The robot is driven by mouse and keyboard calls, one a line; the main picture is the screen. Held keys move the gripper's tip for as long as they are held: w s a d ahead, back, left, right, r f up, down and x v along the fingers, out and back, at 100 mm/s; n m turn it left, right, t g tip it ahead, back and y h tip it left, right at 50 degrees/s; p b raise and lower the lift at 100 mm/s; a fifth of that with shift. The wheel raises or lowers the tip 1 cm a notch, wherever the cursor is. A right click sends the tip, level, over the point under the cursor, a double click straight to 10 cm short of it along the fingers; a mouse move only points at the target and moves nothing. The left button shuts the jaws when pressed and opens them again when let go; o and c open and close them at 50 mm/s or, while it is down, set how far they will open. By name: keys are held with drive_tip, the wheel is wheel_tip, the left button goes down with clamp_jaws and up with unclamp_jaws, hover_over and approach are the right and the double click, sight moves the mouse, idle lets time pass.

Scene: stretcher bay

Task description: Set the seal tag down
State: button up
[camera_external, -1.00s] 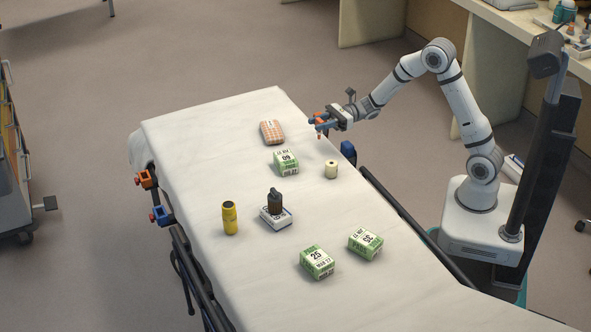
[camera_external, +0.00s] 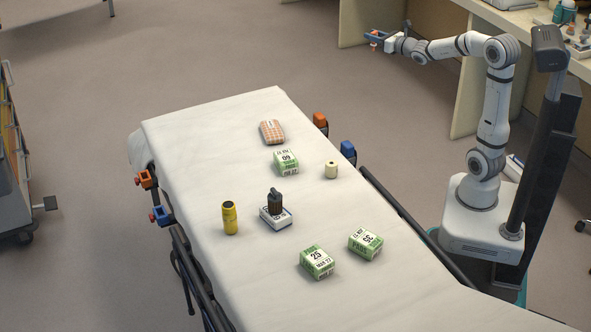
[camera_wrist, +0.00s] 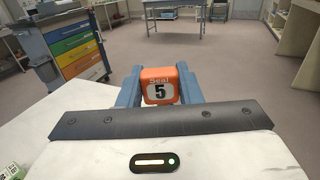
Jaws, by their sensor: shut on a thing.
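The seal tag (camera_wrist: 160,86) is an orange block with a white label reading "Seal" and a black 5. It sits between the two blue fingers of my gripper (camera_wrist: 160,92) in the wrist view, which are shut on it. In the external view my gripper (camera_external: 374,38) is held high at the top, beyond the stretcher's far right side, with a little orange of the seal tag (camera_external: 374,44) showing. The tag is clear of the stretcher and touches no surface that I can see.
The white-sheeted stretcher (camera_external: 190,140) carries several green-white boxes, a plaid pack (camera_external: 272,132), a cream roll (camera_external: 331,169), a yellow cylinder (camera_external: 230,218) and a dark-topped item (camera_external: 276,205). Orange (camera_external: 320,120) and blue (camera_external: 348,150) blocks sit along its right edge. A drawer cart (camera_wrist: 72,48) stands left.

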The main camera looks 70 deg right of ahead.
drive_tip(key=s+d+r+m+g+h, duration=0.35)
drive_tip(key=s+d+h, duration=0.2)
drive_tip(key=s, duration=0.55)
drive_tip(key=w+a+f+n+t+y+p, duration=0.25)
drive_tip(key=w+a+f+y+p, duration=0.35)
drive_tip(key=w, duration=0.3)
drive_tip(key=w+a+f+n+t+y+p, duration=0.2)
drive_tip(key=w+a+f+n+y+p, duration=0.25)
drive_tip(key=w+a+f, duration=0.35)
drive_tip(key=s+a+f+n+g+y+p, duration=0.1)
drive_tip(key=a+f+n+y+p, duration=0.2)
drive_tip(key=a, duration=0.8)
drive_tip(key=s+a+f+n+g+y+p, duration=0.1)
drive_tip(key=s+a+f+n+y+p, duration=0.1)
drive_tip(key=a+f+y+p, duration=0.5)
drive_tip(key=a+n, duration=0.1)
drive_tip(key=a, duration=0.3)
drive_tip(key=shift+d+n, duration=0.1)
drive_tip(key=shift+n, duration=0.15)
